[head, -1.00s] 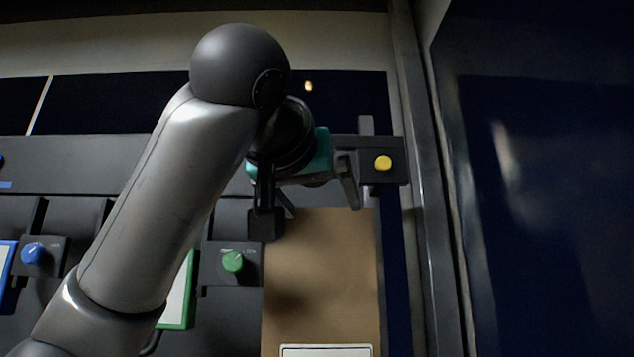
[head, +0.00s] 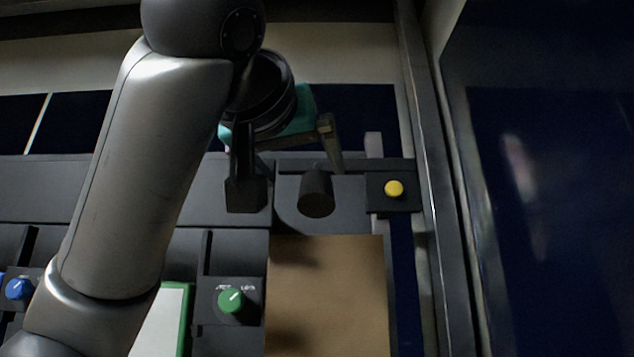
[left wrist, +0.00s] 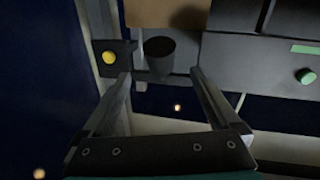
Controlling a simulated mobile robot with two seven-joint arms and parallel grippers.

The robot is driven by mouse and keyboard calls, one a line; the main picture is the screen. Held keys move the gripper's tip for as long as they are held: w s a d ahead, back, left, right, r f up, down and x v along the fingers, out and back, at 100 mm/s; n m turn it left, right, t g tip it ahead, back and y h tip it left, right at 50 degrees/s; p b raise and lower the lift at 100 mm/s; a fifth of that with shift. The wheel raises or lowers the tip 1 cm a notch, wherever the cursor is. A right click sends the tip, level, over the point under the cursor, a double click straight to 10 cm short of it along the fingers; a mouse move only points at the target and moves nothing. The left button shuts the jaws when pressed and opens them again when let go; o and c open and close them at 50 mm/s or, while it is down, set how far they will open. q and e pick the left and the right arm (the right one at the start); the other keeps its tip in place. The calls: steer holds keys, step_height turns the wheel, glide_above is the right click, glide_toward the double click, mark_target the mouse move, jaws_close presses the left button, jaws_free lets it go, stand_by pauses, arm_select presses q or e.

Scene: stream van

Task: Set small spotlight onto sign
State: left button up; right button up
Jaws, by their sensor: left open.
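A small black cylinder (head: 315,193), which looks like the small spotlight, stands on a dark grey plate with a rounded corner (head: 345,217), just beyond a brown panel. It also shows in the left wrist view (left wrist: 159,55). I cannot tell for certain which surface is the sign. My left gripper (head: 303,165) is open and empty, just behind the cylinder in the head view. In the left wrist view its fingers (left wrist: 162,78) lie either side of the cylinder's near end, apart from it. My right gripper is not in view.
A yellow button box (head: 394,189) sits right of the plate. The brown panel (head: 328,290) is bare. A green knob (head: 231,301) and a blue knob (head: 18,288) are on the left. A dark wall (head: 560,180) bounds the right side.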

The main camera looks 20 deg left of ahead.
mark_target(317, 213)
arm_select(q)
steer(key=w+p, duration=0.1)
steer(key=w, duration=0.2)
steer(key=w+p, duration=0.1)
steer(key=w, duration=0.2)
steer(key=w+a+p, duration=0.1)
steer(key=w+p, duration=0.1)
steer(key=w, duration=0.1)
steer(key=shift+w+r, duration=0.1)
steer(key=shift+w, duration=0.7)
steer(key=shift+c, duration=0.4)
